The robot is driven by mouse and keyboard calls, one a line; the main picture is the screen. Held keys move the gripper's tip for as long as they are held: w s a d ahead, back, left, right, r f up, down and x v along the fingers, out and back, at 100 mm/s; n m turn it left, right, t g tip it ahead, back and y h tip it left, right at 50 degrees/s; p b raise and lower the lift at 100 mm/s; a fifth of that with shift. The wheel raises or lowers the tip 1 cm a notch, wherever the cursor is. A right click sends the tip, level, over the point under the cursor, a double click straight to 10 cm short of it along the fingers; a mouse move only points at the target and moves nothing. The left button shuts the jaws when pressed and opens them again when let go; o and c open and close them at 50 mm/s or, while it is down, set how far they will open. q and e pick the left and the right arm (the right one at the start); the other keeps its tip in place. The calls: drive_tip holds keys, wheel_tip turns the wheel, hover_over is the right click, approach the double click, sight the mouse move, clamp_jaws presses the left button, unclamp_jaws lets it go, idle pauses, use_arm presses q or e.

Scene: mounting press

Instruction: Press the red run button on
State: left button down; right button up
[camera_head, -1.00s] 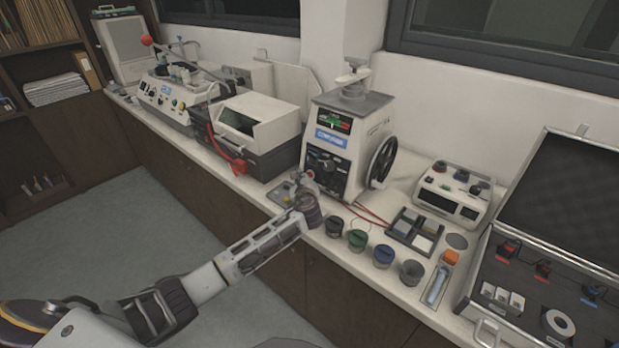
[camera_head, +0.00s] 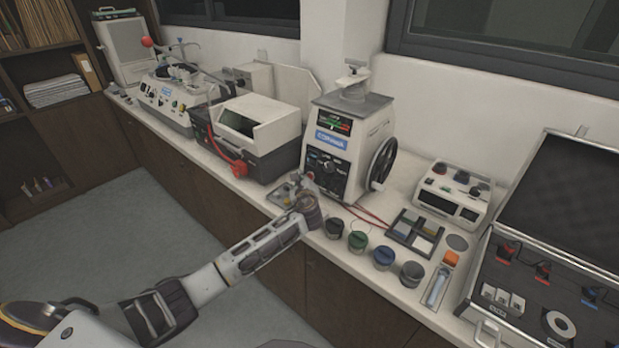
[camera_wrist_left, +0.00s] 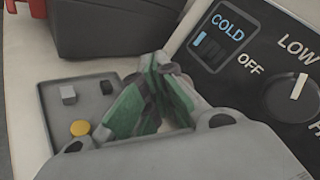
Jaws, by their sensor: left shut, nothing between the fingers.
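The mounting press (camera_head: 345,140) stands at the middle of the counter, with a dark front panel, a knob and a black handwheel. In the left wrist view its panel (camera_wrist_left: 255,65) shows a COLD indicator and a knob marked OFF and LOW. I cannot make out a red run button.
A dark machine with a white lid and red handle (camera_head: 239,167) stands left of the press. Several small jars, including a green one (camera_head: 357,240), line the counter edge to the right. A sample tray (camera_head: 404,229), red cables and an open case (camera_head: 560,243) lie further right.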

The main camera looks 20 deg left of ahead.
use_arm(q)
drive_tip(key=shift+w+d, duration=0.15)
drive_tip(key=shift+w, duration=0.25)
idle(0.7)
drive_tip(key=shift+s+p, duration=0.35)
drive_tip(key=shift+p, duration=0.25)
drive_tip(key=shift+s+a, duration=0.1)
drive_tip(key=shift+a, duration=0.1)
drive_tip(key=shift+s+a+r+p, duration=0.2)
drive_tip(key=shift+s+a+p, duration=0.05)
drive_tip(key=shift+s+p, duration=0.35)
drive_tip(key=s+p, duration=0.1)
drive_tip(key=s+a+p, duration=0.1)
drive_tip(key=s+p, duration=0.1)
drive_tip(key=s, duration=0.1)
drive_tip(key=shift+s+a+r, duration=0.1)
drive_tip(key=shift+a+r, duration=0.15)
drive_tip(key=shift+r, duration=0.1)
idle(0.4)
